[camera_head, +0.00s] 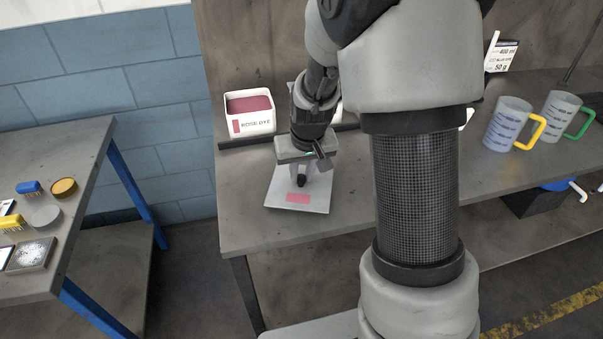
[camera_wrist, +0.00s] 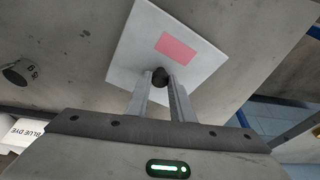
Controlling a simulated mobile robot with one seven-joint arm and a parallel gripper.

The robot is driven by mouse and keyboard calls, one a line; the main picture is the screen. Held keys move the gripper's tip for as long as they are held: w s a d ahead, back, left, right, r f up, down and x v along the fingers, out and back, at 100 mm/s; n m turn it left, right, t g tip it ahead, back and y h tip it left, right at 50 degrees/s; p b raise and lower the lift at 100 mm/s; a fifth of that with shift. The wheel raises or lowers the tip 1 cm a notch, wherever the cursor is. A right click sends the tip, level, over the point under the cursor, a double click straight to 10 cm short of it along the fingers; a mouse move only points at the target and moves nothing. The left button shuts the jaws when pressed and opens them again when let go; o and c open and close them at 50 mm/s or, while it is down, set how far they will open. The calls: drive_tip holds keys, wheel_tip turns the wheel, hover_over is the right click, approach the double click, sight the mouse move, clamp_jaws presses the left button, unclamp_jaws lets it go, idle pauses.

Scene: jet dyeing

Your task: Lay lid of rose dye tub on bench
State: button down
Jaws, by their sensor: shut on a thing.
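The rose dye tub (camera_head: 249,113) is a white square tub, open, with pink dye inside, at the back left of the bench (camera_head: 240,190). Its lid (camera_head: 283,201) is a white square plate with a pink patch and a dark knob. The wrist view also shows the lid (camera_wrist: 205,35) and its knob. My gripper (camera_wrist: 161,80) is shut on the knob, with a finger on either side of it. In the head view my gripper (camera_head: 301,180) is above the lid, at the bench's left front. I cannot tell whether the lid touches the bench.
Two grey measuring jugs, one with a yellow handle (camera_head: 508,124) and one with a green handle (camera_head: 563,116), stand at the right. A side table (camera_head: 85,150) with small items stands left, across a gap.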

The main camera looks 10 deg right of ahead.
drive_tip(key=c, duration=1.6)
unclamp_jaws()
drive_tip(key=shift+f, duration=0.15)
drive_tip(key=shift+o, duration=0.2)
drive_tip(key=shift+r, duration=0.4)
drive_tip(key=s+r+t+p, duration=0.1)
drive_tip(key=s+r, duration=0.5)
drive_tip(key=r, duration=0.3)
drive_tip(key=s+r+p, duration=0.1)
drive_tip(key=s+r, duration=0.5)
drive_tip(key=r, duration=0.4)
drive_tip(key=s+a+r+t, duration=0.1)
drive_tip(key=s+r, duration=0.1)
drive_tip(key=s, duration=0.9)
drive_tip(key=shift+s+r, duration=0.2)
drive_tip(key=shift+s, duration=0.05)
